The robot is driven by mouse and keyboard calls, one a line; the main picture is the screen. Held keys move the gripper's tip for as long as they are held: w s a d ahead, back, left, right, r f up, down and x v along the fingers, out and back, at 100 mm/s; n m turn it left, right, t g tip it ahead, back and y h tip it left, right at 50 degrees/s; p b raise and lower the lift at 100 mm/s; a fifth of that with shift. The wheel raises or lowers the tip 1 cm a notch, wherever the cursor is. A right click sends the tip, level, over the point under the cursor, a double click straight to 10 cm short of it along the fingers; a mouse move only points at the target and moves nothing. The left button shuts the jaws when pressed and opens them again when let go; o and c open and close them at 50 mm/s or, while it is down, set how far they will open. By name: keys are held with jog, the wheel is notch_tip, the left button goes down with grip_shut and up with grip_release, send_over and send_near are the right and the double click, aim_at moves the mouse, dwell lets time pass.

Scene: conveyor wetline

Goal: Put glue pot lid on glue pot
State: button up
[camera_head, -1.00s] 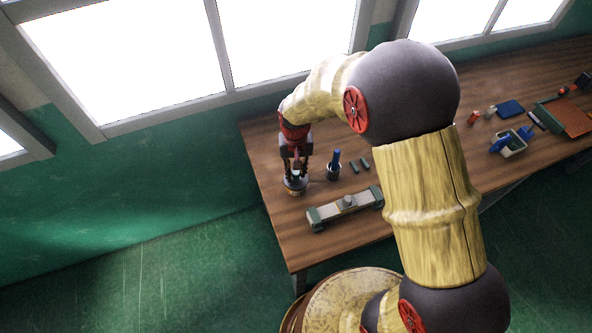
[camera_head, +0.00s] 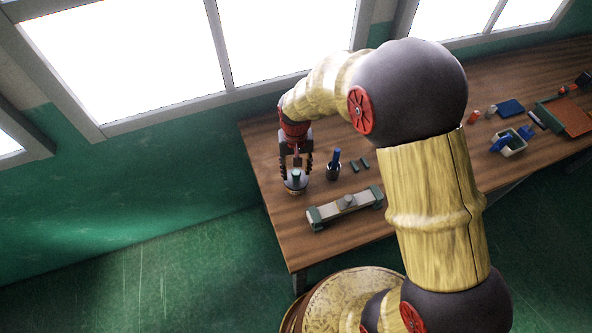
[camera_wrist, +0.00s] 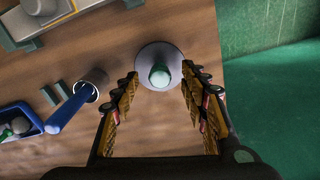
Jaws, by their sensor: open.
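The glue pot lid (camera_head: 296,183) is a grey disc with a green knob, near the left end of the wooden bench. In the wrist view the lid (camera_wrist: 160,52) lies flat below my gripper. The glue pot (camera_head: 295,191) shows as a thin brownish band directly under the lid in the head view; the lid appears to sit on it. In the wrist view the lid hides the pot. My gripper (camera_head: 296,168) is open above the lid, pointing down. In the wrist view its fingers (camera_wrist: 159,76) stand apart on either side of the knob, with nothing held.
A dark cup (camera_head: 333,174) with a blue-handled tool stands close right of the pot. Small green blocks (camera_head: 355,168) lie beyond it. A grey fixture with green ends (camera_head: 330,211) lies in front. A bin (camera_head: 515,146) stands far right. The bench's left edge is near.

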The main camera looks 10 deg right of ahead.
notch_tip(320, 180, up, 11)
jog(key=shift+f, duration=0.2)
dwell(0.6)
jog(key=s+d+r+t+b, duration=0.1)
jog(key=s+d+r+t, duration=0.1)
jog(key=s, duration=0.5)
jog(key=s+d+r+t+b, duration=0.1)
jog(key=s+d+r+b, duration=0.1)
jog(key=s+d+r, duration=0.3)
jog(key=s+d+r+t+b, duration=0.1)
jog(key=s+d+r+t, duration=0.1)
jog(key=s+r, duration=0.4)
jog(key=s+d, duration=0.1)
jog(key=s, duration=0.2)
jog(key=shift+d+r+n+t+b, duration=0.15)
jog(key=shift+r+n+t+b, duration=0.15)
jog(key=shift+n+b, duration=0.1)
jog(key=shift+s, duration=0.1)
